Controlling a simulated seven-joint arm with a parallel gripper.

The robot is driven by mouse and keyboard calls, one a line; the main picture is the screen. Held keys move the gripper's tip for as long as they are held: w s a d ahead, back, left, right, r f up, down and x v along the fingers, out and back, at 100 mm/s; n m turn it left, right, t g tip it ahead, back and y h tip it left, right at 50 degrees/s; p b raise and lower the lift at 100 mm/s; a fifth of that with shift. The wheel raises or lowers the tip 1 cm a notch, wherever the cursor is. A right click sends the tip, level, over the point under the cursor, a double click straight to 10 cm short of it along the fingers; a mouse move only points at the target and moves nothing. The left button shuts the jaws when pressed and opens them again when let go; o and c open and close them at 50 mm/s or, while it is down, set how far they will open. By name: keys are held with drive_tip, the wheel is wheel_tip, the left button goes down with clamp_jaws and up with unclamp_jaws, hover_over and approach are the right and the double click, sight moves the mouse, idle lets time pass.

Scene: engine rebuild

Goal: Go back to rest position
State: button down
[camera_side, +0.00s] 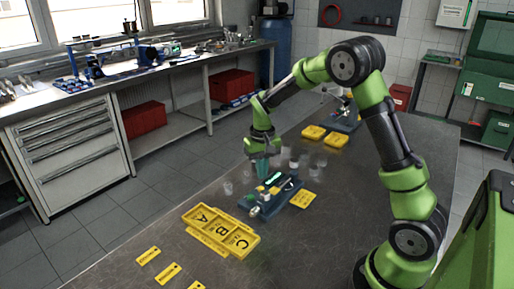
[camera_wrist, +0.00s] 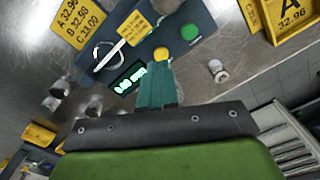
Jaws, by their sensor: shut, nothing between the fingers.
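My green arm reaches over the metal table, with my gripper (camera_side: 262,170) low and pointing down above the back left end of a blue measuring fixture (camera_side: 265,207). In the wrist view the teal fingers of my gripper (camera_wrist: 157,68) are together, with nothing held between them. The blue fixture (camera_wrist: 205,22) lies beyond the fingertips there, with a lit green display (camera_wrist: 129,77), a green knob (camera_wrist: 189,32) and a yellow knob (camera_wrist: 161,54) right by the fingertips. I cannot tell whether the fingers touch the yellow knob.
A yellow tray lettered A and C (camera_side: 221,230) lies in front of the fixture. Several small cylindrical parts (camera_wrist: 217,70) stand around the gripper. A yellow card (camera_side: 302,199) lies right of the fixture, and yellow tags (camera_side: 168,273) lie at front left. Yellow trays (camera_side: 314,132) are farther back.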

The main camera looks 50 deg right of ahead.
drive_tip(key=s+a+r+n+t+y, duration=0.1)
drive_tip(key=s+a+r+t, duration=0.2)
drive_tip(key=s+a+r, duration=0.4)
drive_tip(key=s+a+r+n+t+y, duration=0.1)
drive_tip(key=s+a+r+t, duration=0.3)
drive_tip(key=s+a+r, duration=0.3)
drive_tip(key=s+r, duration=0.2)
drive_tip(key=s, duration=0.2)
drive_tip(key=shift+s+r, duration=0.35)
drive_tip(key=shift+a, duration=0.1)
idle(0.4)
